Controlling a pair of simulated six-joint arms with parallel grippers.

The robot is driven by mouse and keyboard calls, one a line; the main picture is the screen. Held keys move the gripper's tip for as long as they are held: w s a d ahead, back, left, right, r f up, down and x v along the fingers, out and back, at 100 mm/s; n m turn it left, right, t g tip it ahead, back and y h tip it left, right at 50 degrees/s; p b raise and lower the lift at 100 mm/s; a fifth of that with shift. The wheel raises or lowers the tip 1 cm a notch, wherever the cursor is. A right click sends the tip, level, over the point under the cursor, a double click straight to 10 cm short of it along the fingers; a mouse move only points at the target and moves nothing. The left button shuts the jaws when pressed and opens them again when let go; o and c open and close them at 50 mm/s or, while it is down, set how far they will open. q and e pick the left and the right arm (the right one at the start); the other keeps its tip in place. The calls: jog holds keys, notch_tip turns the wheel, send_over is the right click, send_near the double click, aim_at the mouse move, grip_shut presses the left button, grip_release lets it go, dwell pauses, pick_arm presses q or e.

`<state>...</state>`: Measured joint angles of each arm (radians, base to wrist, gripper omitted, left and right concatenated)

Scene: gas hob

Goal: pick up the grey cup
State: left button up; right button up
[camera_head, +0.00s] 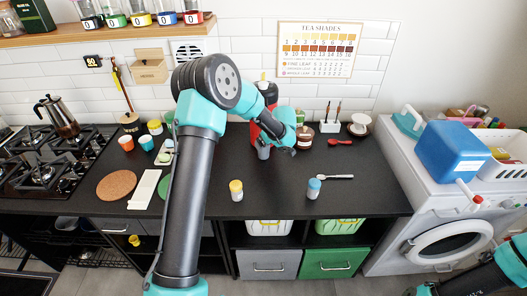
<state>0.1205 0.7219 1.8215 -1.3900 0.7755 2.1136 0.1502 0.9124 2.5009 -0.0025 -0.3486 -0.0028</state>
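A small grey cup (263,152) stands on the black worktop, below and in front of a red container (254,134). My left gripper (287,149) is at the end of the arm that crosses the middle of the view. It is low over the worktop, just right of the grey cup. Its fingers are small and mostly hidden by the wrist, so I cannot tell whether they are open or whether they touch the cup. My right arm shows at the bottom right corner, with its dark end (425,290) partly cut off by the frame edge.
A yellow-topped jar (236,190), a blue-topped jar (314,188) and a spoon (336,177) are on the front worktop. A brown pot (305,136) and a white holder (330,127) stand behind the gripper. The hob (50,160) is left, the washing machine (430,190) right. The front right worktop is mostly clear.

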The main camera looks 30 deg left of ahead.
aim_at(263, 150)
pick_arm(q)
jog(key=shift+x, duration=2.6)
jog(key=shift+a, duration=0.15)
jog(key=shift+r, duration=0.1)
jog(key=c, duration=1.2)
